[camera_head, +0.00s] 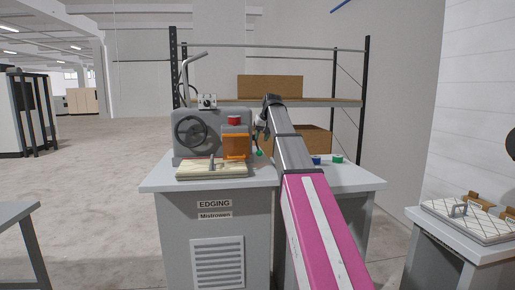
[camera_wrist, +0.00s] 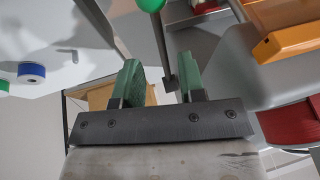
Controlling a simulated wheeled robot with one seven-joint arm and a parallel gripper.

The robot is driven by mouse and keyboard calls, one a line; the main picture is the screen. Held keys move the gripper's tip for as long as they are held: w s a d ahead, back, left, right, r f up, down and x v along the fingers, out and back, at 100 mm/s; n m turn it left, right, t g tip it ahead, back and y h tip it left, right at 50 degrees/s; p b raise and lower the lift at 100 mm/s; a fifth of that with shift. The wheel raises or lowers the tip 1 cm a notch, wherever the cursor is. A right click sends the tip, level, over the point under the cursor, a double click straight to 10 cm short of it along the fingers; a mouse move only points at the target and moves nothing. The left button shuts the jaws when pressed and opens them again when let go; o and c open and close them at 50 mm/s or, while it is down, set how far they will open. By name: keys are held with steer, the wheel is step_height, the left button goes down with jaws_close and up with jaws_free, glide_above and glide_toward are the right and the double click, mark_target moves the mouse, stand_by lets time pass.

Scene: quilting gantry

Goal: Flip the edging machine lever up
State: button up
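The edging machine (camera_head: 205,132) is a grey unit on the table, with an orange part (camera_head: 235,146) and a red top piece (camera_head: 234,120). Its lever (camera_head: 257,143) is a thin dark rod at the machine's right side, with a green knob (camera_head: 259,153) at its lower end. In the wrist view the lever rod (camera_wrist: 162,48) shows between my fingers, with the knob (camera_wrist: 150,4) at the top edge. My gripper (camera_wrist: 160,70) is open, with green finger pads on either side of the rod in the picture. I cannot tell whether they touch it.
The grey table (camera_head: 160,180) carries a quilted pad (camera_head: 212,172), plus blue (camera_head: 316,160) and green (camera_head: 337,159) spools to the right. A shelf rack (camera_head: 350,100) with cardboard boxes stands behind. Another table with a quilted piece (camera_head: 470,218) is at right.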

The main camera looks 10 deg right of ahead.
mark_target(257, 145)
steer(key=shift+x, duration=3.15)
jaws_close()
